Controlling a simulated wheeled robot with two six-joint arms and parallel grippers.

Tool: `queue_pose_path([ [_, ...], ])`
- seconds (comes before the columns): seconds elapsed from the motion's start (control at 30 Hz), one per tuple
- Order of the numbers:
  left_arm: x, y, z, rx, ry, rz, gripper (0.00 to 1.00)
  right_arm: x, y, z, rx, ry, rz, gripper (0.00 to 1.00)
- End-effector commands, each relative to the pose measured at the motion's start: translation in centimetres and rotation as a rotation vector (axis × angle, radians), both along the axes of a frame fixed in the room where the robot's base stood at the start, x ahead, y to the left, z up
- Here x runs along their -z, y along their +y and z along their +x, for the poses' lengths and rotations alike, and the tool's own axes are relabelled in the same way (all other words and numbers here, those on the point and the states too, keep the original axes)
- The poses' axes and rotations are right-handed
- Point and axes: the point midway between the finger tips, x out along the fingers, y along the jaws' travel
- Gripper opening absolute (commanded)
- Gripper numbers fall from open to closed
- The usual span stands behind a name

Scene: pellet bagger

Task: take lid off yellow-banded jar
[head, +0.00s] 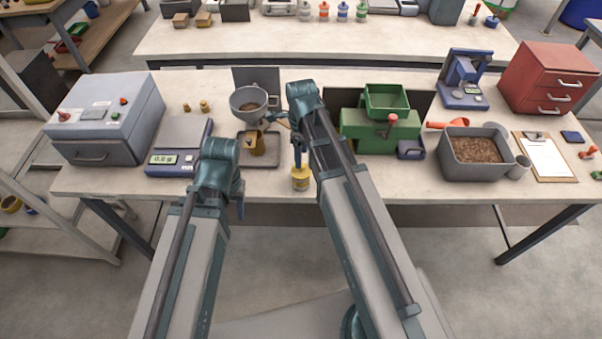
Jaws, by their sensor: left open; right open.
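A small yellow-banded jar (300,179) stands upright near the front edge of the near bench. My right gripper (298,163) points down just above the jar and partly covers its top. It is open; I cannot tell whether its fingers are around the lid or only above it. The lid itself is not clear at this size. My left gripper (240,210) hangs low in front of the bench edge, left of the jar. It is open and empty.
A brown pouch (258,144) on a tray (267,161) and a grey pan (249,101) are left of the jar. A green machine (365,137) is to the right. A scale (180,148) is further left. The bench front right of the jar is clear.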

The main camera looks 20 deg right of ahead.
Motion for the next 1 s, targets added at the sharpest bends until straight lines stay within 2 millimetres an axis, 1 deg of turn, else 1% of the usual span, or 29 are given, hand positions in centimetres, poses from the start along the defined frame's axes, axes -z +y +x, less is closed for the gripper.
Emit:
queue_pose_path([
  [0.13,0.2,0.0,0.0,0.000,0.000,0.000,0.50,0.2,0.0,0.0,0.000,0.000,0.000,0.64],
  [0.23,0.8,0.0,0.0,0.000,0.000,0.000,0.50,0.8,0.0,0.1,0.000,0.000,0.000,0.64],
  [0.5,4.1,0.0,0.0,-0.002,0.000,0.000,0.50,4.1,-0.1,0.5,0.000,0.000,0.000,0.64],
  [0.6,5.0,0.0,0.0,-0.002,0.000,0.000,0.50,5.0,-0.1,0.5,0.000,0.000,0.000,0.64],
  [0.7,5.3,0.0,0.0,-0.002,0.000,0.000,0.50,5.3,-0.1,0.5,0.000,0.000,0.000,0.64],
  [0.9,5.1,0.0,0.0,-0.002,0.000,0.000,0.50,5.1,-0.1,0.5,0.000,0.000,0.000,0.64],
  [0.97,5.1,0.0,0.0,-0.002,0.000,0.000,0.50,5.1,-0.1,0.5,0.000,0.000,0.000,0.55],
  [1.0,5.1,0.0,0.0,-0.002,0.000,0.000,0.50,5.1,-0.1,0.5,0.000,0.000,0.000,0.48],
])
